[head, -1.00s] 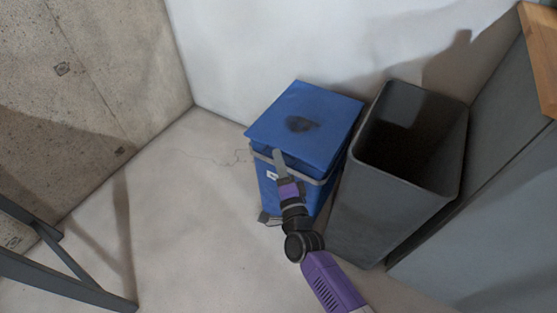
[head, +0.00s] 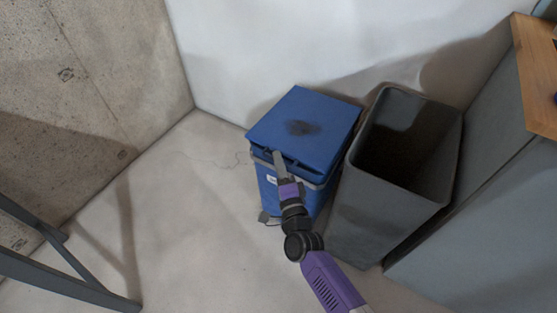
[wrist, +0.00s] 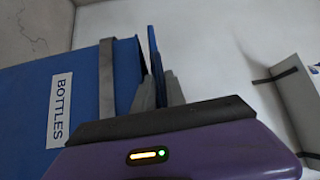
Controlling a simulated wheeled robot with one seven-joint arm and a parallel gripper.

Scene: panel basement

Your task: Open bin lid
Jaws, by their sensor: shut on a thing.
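The blue bin (head: 268,190) stands on the floor near the corner, with a grey band around its upper part. Its flat blue lid (head: 312,112) covers the top and has a dark patch in the middle. My gripper (head: 279,156) is at the front edge of the lid. In the wrist view, the bin body (wrist: 62,82) carries a "BOTTLES" label. There my gripper (wrist: 160,88) is shut on the lid's edge (wrist: 154,52), and a narrow dark gap shows between lid and body. The lid's hinge side is hidden.
An open dark grey bin (head: 350,215) stands close on the right. A grey cabinet (head: 480,235) with a wooden top (head: 537,75) is beyond it. The white wall (head: 320,40) is behind. Floor to the left is clear up to a dark metal frame (head: 60,280).

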